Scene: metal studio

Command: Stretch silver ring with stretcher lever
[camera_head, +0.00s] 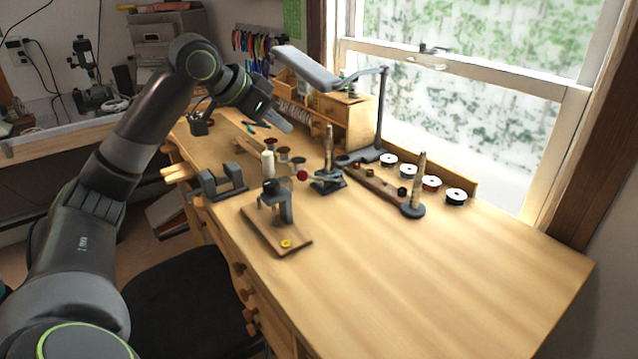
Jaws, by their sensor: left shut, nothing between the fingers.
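A ring stretcher (328,181) with a dark base and an upright tapered mandrel stands on the wooden workbench. Its lever ends in a red ball knob (302,175) that points left, toward the bench's front edge. I cannot make out a silver ring on it or elsewhere; at this size it is too small to tell. My left gripper (284,121) is shut and empty. It is raised above the back part of the bench, to the upper left of the stretcher and apart from it. My right gripper is not in view.
A dark press (278,205) on a board with a yellow ring (286,243) stands nearer me. A second mandrel (413,190) and several spools (431,183) stand right. A lamp (306,68) overhangs the back. The right bench surface (440,270) is clear.

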